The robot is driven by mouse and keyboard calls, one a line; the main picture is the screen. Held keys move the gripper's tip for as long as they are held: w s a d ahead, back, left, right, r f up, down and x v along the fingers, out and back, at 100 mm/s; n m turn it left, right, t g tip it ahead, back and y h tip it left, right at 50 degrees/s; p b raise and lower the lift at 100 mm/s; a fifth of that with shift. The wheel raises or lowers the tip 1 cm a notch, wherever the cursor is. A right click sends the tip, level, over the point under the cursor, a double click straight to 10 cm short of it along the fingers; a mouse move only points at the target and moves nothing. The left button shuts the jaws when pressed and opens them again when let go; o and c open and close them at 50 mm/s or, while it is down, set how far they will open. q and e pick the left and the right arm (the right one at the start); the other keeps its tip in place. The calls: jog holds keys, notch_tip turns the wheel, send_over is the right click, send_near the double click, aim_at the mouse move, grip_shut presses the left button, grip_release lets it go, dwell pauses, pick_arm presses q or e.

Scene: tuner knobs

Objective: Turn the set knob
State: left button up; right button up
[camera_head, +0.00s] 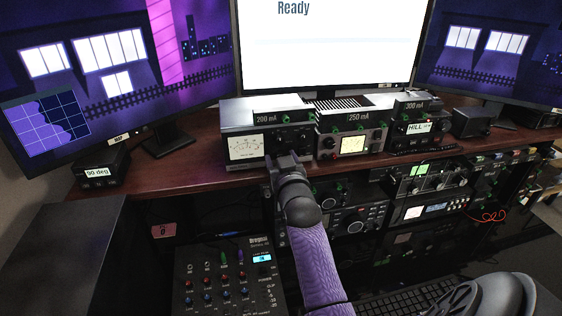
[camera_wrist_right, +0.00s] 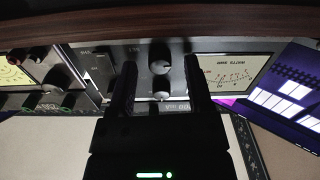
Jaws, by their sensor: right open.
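The leftmost tuner box (camera_head: 266,118) on the desk carries a white meter (camera_head: 245,148) and a 200 mA display. Its face shows upside down in the right wrist view, with the white meter (camera_wrist_right: 227,72) at right. A round black knob (camera_wrist_right: 160,57) there lies in line with the gap between my fingers. A small label left of it may read SET. A second, smaller knob (camera_wrist_right: 160,86) is just below it. My right gripper (camera_head: 287,160) is in front of the box; in the wrist view it (camera_wrist_right: 161,75) is open around the knobs. Contact cannot be told. My left gripper is out of view.
Two more tuner boxes stand to the right, the 250 mA one (camera_head: 351,121) and the 300 mA one (camera_head: 411,112). A small 90 deg box (camera_head: 100,172) sits at left. A mixer (camera_head: 226,275) and keyboard (camera_head: 395,300) lie below. Monitors (camera_head: 335,45) rise behind.

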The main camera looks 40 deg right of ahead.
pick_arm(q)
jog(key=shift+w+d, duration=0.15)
pick_arm(e)
jog(key=shift+c, duration=0.7)
grip_shut()
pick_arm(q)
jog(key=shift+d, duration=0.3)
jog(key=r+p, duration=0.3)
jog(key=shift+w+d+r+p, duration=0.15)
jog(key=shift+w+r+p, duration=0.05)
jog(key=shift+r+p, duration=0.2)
pick_arm(e)
jog(key=m, duration=0.7)
jog(key=shift+d+m, duration=0.1)
jog(key=shift+m, duration=0.2)
